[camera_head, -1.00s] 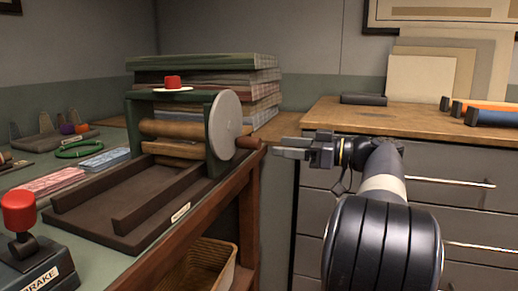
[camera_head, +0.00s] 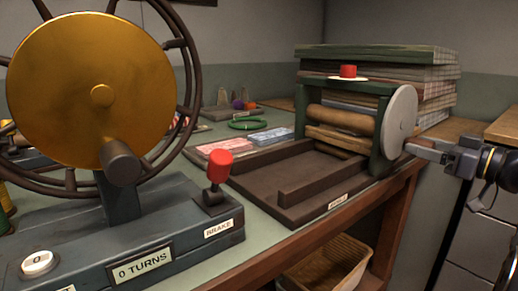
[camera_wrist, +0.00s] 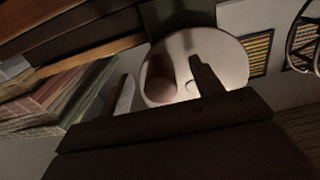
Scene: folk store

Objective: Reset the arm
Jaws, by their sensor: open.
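My gripper (camera_head: 426,151) is at the right edge of the head view, its fingers pointing left at the pale round disc (camera_head: 399,121) on the side of a small roller press. In the wrist view my gripper (camera_wrist: 165,88) is open, with its two dark-edged fingers apart in front of the disc (camera_wrist: 225,62). A brown crank knob (camera_wrist: 162,76) on the disc shows between the fingers. I cannot tell whether the fingers touch it. Nothing is held. Part of my arm is cut off by the right edge of the head view.
A machine with a brass disc (camera_head: 90,85), a dark spoked wheel and a red-topped brake lever (camera_head: 218,170) fills the left. A stack of boards (camera_head: 385,60) stands behind the press. A basket (camera_head: 325,262) sits below the bench. Drawers (camera_head: 495,225) stand at right.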

